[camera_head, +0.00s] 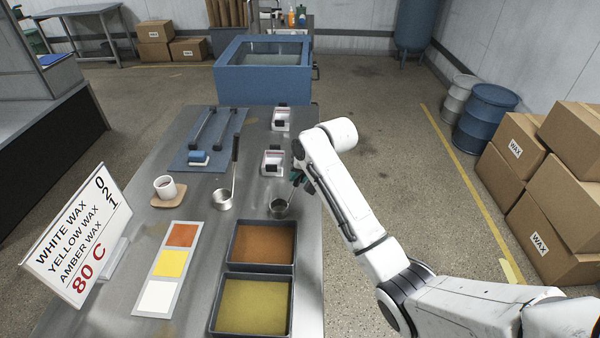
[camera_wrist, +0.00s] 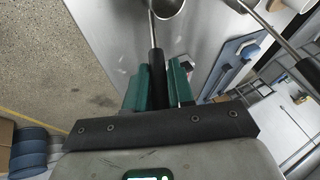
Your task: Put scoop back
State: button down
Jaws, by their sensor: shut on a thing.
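My gripper (camera_head: 300,181) is over the right side of the metal table (camera_head: 200,271). In the wrist view, its green fingers (camera_wrist: 159,88) are shut around the black handle of a scoop (camera_wrist: 157,63). The scoop's steel bowl (camera_head: 279,207) hangs just behind the amber wax tray; I cannot tell whether it touches the table. A second scoop (camera_head: 222,198) stands to its left, its dark handle pointing up. That second handle also shows at the right of the wrist view (camera_wrist: 308,70).
An amber wax tray (camera_head: 231,247) and a yellow wax tray (camera_head: 214,310) are at the front. A cup (camera_head: 166,186), a colour card (camera_head: 148,282) and a sign (camera_head: 77,235) are left. Two white holders (camera_head: 272,171) and a blue mat (camera_head: 188,162) are behind. Bare table surrounds the second scoop.

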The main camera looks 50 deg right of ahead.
jog(key=c, duration=1)
grip_release()
jog(key=shift+f, duration=0.1)
jog(key=b+v, duration=0.1)
jog(key=v, duration=1.1)
